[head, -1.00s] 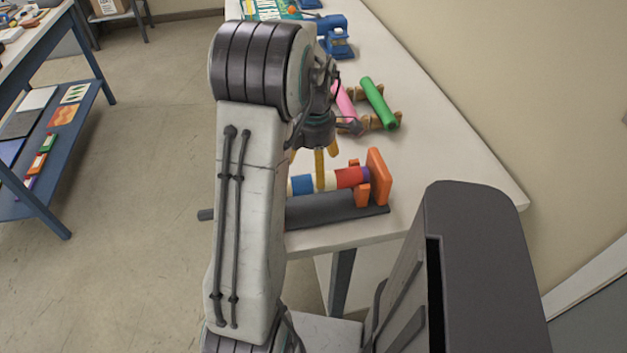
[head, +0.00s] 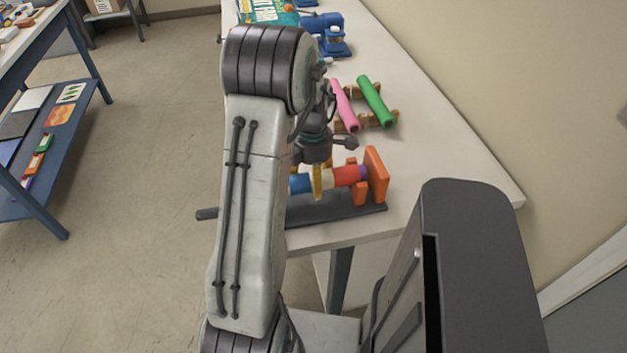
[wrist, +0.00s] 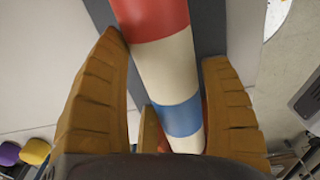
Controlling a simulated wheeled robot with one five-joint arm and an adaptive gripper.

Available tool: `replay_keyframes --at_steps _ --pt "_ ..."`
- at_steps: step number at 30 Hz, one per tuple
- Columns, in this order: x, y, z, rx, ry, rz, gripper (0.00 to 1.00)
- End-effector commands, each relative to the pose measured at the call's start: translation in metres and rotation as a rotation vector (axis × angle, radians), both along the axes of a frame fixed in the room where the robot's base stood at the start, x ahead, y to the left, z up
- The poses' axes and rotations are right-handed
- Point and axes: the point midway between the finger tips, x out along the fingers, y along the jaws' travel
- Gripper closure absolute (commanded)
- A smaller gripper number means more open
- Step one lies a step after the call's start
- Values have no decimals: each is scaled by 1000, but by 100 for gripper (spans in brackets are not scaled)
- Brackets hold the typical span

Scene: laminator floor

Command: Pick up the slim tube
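A striped tube in red, cream and blue (head: 346,176) lies on a dark base with orange end supports near the table's front edge. Thinner pink (head: 345,106) and green (head: 376,101) tubes lie on a wooden rack behind it. I cannot tell by name which one is the slim tube. My gripper (head: 318,183) points down at the striped tube. In the wrist view, my gripper (wrist: 164,50) is open, its ochre fingers on either side of the striped tube (wrist: 165,60). The left finger is close to or touching it; a gap shows at the right finger. My arm hides the tube's left end.
The dark base (head: 335,208) sits at the front edge of the white table (head: 440,145). An orange upright plate (head: 376,172) closes its right end. Blue devices (head: 332,38) stand farther back. A wall runs along the right; a blue shelf unit (head: 50,175) stands at left.

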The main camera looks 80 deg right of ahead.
Motion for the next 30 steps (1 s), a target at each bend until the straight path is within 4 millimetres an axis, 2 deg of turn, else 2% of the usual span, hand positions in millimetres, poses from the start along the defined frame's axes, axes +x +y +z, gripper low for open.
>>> replay_keyframes --at_steps 2,15,25,30 --pt "0 0 0 0 0 0 36" --pt "0 0 0 0 0 0 74" --pt "0 0 3 -1 0 0 74" --pt "0 -1 14 -2 0 0 74"
